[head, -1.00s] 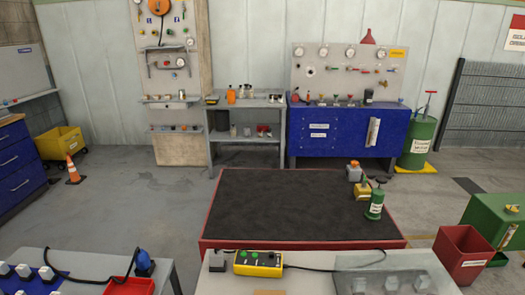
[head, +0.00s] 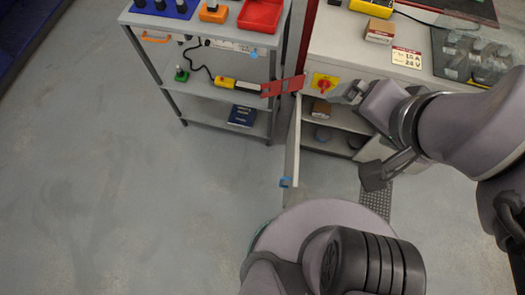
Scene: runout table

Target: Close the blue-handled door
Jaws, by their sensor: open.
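The door (head: 293,140) is a pale panel on the left side of the grey cabinet (head: 345,55). It stands open, swung out toward me and seen nearly edge-on. Its blue handle (head: 286,182) is at the near end. My gripper (head: 363,133) comes in from the right in front of the cabinet opening, its dark fingers spread wide and nothing visible between them. It is right of the door and apart from it. Part of the cabinet's inside is hidden behind my arm.
Inside the cabinet are shelves with a small brown box (head: 321,108). A grey shelf cart (head: 205,30) with a red tray (head: 260,14) stands left of the door. A red bracket (head: 283,86) sits near the door's top. The floor at left is clear.

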